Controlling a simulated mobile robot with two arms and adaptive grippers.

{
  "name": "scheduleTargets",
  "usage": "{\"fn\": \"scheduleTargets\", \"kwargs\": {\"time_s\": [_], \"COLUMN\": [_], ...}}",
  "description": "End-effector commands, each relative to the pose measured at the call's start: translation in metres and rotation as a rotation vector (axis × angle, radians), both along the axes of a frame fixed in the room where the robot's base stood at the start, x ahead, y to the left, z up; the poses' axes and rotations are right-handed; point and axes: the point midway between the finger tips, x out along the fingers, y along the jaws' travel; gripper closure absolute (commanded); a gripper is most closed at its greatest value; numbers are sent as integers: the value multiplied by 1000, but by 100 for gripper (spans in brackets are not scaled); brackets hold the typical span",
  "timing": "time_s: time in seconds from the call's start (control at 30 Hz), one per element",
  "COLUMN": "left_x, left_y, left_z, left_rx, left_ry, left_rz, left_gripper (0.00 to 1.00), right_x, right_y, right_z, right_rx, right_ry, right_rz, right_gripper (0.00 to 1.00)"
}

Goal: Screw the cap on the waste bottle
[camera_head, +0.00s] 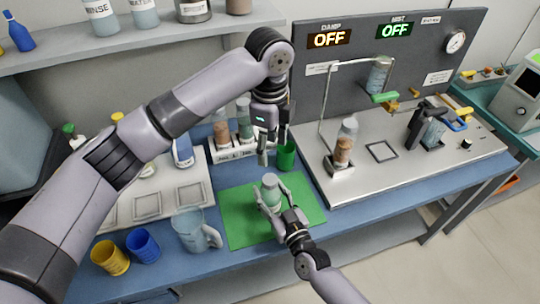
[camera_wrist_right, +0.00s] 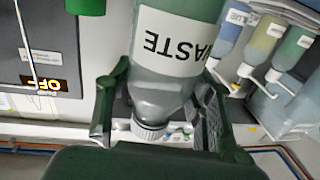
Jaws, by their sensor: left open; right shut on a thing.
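The waste bottle (camera_head: 270,190) stands upright, as far as I can see, over the green mat (camera_head: 235,215). My right gripper (camera_head: 272,205) is shut around its body. In the right wrist view, the bottle (camera_wrist_right: 175,65) appears neck-down between my fingers, with its WASTE label upside down. A grey ridged ring or cap (camera_wrist_right: 148,131) sits at the neck's end; I cannot tell whether it is a separate cap. My left gripper (camera_head: 273,148) is open and empty above and behind the bottle, beside a green cup (camera_head: 286,156).
A rack (camera_head: 233,152) with bottles stands behind the mat. A clear jug (camera_head: 190,232), a blue cup (camera_head: 142,246) and a yellow cup (camera_head: 110,258) stand left of the mat. The metal machine deck (camera_head: 420,165) is at right. The mat's front left is clear.

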Motion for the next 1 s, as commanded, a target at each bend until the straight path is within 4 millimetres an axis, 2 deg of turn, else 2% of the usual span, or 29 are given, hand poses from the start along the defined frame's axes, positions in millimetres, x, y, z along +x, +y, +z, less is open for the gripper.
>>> {"fn": "scheduleTargets", "kwargs": {"time_s": [0.33, 0.37, 0.4, 0.7, 1.0], "left_x": [0, 0, 0, 0, 0], "left_y": [0, 0, 0, 0, 0], "left_z": [5, 5, 5, 4, 4], "left_rx": [0, 0, 0, 0, 0], "left_ry": [-1, -1, 0, 0, 0], "left_rz": [0, 0, 0, 0, 0], "left_gripper": [46, 46, 46, 46, 46], "right_x": [0, 0, 0, 0, -1], "right_y": [0, 0, 0, 0, -1], "right_z": [-1, -1, -1, 0, 0], "right_rx": [-1, -1, -1, 0, 0], "right_ry": [0, 0, 0, 1, 0], "right_rz": [0, 0, 0, 0, 0], "right_gripper": [100, 50, 47, 28, 28]}}
